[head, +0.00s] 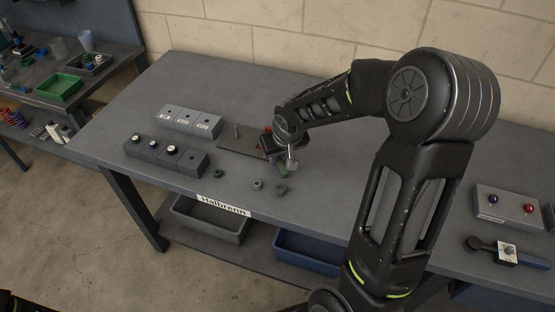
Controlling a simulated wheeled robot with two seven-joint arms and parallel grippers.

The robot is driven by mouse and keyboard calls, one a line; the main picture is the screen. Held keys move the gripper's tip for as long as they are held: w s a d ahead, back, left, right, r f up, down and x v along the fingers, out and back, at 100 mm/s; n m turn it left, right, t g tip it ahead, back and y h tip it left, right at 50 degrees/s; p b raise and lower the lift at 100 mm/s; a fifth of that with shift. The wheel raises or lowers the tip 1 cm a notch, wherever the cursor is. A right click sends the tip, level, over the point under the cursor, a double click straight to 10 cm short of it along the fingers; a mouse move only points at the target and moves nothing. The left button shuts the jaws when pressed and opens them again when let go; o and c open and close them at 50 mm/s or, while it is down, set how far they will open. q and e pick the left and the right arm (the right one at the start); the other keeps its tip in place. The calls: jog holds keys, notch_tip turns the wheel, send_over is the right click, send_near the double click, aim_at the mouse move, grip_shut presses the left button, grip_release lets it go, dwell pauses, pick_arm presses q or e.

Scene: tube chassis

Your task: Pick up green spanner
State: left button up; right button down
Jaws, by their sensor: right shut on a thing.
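My right gripper (288,163) is over the middle of the grey workbench, its fingers pointing down. It is shut on a small green piece, which looks like the green spanner (282,174). The spanner shows only in part below the fingers, and the rest is hidden by the gripper. Whether it touches the bench top is too small to tell. My left gripper is not in view.
A dark flat plate (236,146) with a small upright post lies left of the gripper, with red parts behind it. Grey blocks (190,121) and a block row with knobs (165,152) stand further left. Small nuts (258,184) lie in front. A button box (507,208) stands at right.

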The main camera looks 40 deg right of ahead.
jog(key=shift+r, duration=0.1)
notch_tip(320, 180, up, 10)
jog(key=b, duration=0.1)
dwell(0.6)
dwell(0.7)
